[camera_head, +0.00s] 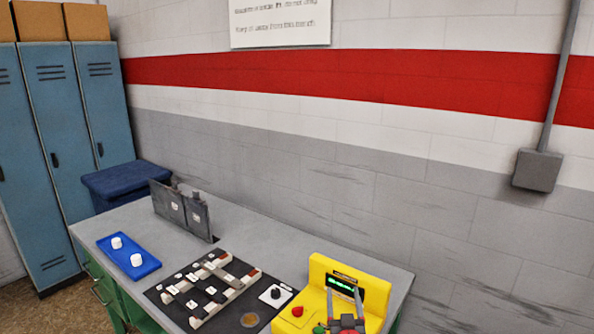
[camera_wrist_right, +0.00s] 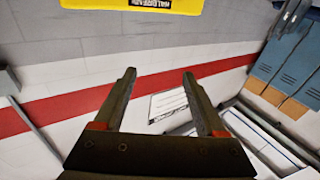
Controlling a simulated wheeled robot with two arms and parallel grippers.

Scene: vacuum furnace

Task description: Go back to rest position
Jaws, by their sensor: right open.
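My right gripper (camera_head: 344,290) shows at the bottom right of the head view, in front of the yellow machine (camera_head: 318,268) with a green display. Its two fingers are apart with nothing between them. In the right wrist view the same gripper (camera_wrist_right: 159,73) is open and empty, with the wall behind it. A yellow panel (camera_wrist_right: 130,5) with dark lettering shows at the top edge of that view. My left gripper is not in view.
The grey table (camera_head: 260,236) holds a blue tray (camera_head: 128,262) with two white pieces, a dark mat (camera_head: 160,297) with a rack, a small knob box (camera_head: 276,296) and dark upright plates (camera_head: 168,207). Blue lockers (camera_head: 63,130) stand left. A grey wall box (camera_head: 537,170) is at right.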

